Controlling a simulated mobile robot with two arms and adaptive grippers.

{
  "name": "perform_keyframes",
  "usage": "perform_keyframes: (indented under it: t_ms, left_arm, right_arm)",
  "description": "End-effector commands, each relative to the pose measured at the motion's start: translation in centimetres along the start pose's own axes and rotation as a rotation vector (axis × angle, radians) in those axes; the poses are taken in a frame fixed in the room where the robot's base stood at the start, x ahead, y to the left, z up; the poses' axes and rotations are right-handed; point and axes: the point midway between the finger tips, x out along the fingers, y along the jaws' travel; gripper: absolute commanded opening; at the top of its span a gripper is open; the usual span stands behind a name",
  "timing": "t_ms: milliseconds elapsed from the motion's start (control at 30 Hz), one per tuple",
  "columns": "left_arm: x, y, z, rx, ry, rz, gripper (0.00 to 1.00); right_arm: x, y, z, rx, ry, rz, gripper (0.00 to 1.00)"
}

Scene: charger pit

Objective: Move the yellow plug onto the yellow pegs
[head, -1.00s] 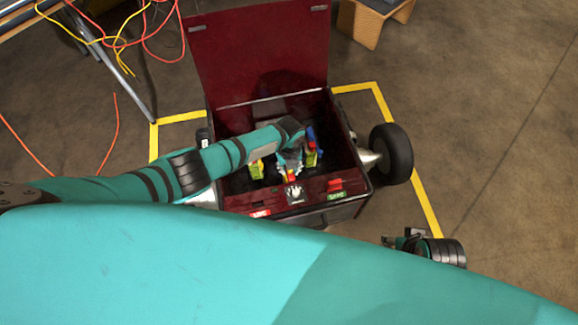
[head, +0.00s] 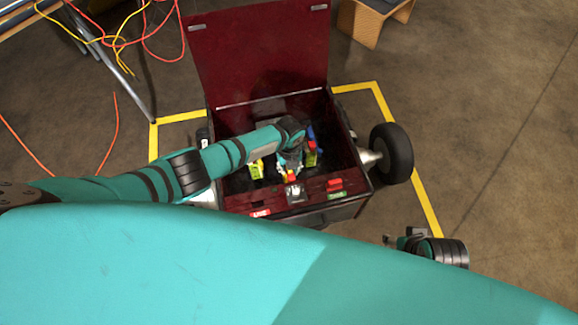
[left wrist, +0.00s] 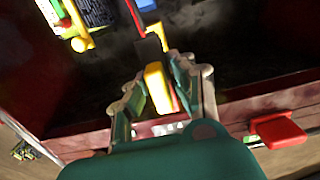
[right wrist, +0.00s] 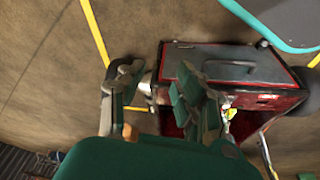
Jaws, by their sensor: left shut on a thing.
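My left gripper (head: 291,169) reaches down into the open dark red box. It is shut on a yellow plug (left wrist: 157,87), which has a red strip along one side in the left wrist view. The plug is partly hidden by the fingers. Yellow-and-green parts (head: 256,170) stand in the box left of the gripper. Yellow, green, red and blue parts (head: 312,155) stand right of it. I cannot tell which of these are the yellow pegs. My right gripper (right wrist: 160,82) is open and empty, outside the box to its right.
The box's red lid (head: 258,50) stands open at the back. The front panel carries red switches (head: 335,184) and labels. A black wheel (head: 391,153) is at the right. Yellow floor tape (head: 415,180) surrounds the box. Loose cables (head: 110,40) hang at the upper left.

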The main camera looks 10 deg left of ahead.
Motion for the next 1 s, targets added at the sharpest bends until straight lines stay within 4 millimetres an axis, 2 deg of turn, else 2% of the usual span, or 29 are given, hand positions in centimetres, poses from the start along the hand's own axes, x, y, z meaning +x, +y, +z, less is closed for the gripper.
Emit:
perform_keyframes:
  t_ms: [1000]
  left_arm:
    - [0.8, 0.0, 0.0, 0.000, 0.000, 0.000, 0.00]
  right_arm:
    - [-2.1, 0.1, -0.1, 0.001, 0.013, 0.002, 0.34]
